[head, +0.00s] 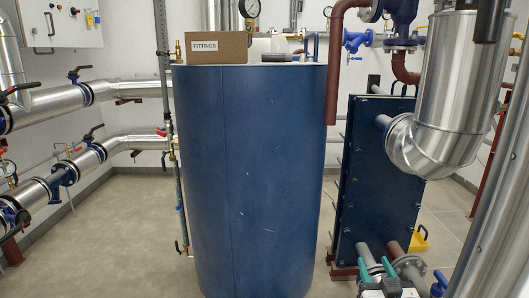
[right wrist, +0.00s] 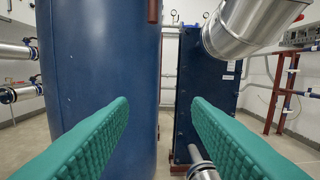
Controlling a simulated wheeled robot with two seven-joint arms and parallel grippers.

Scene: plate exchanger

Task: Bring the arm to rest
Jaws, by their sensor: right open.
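My right gripper (head: 377,267) shows at the bottom of the head view, right of the big blue tank (head: 250,170) and in front of the lower part of the plate exchanger (head: 375,185). Its two teal fingers are apart with nothing between them. In the right wrist view the gripper (right wrist: 160,112) points forward, with the tank (right wrist: 95,70) to the left and the exchanger (right wrist: 205,90) to the right. My left gripper is not in view.
A box labelled FITTINGS (head: 205,47) sits on the tank top. A thick silver insulated pipe (head: 450,90) bends down by the exchanger. Valved pipes (head: 85,160) run along the left wall. A yellow object (head: 419,240) is right of the exchanger. Floor (head: 120,240) is clear at left.

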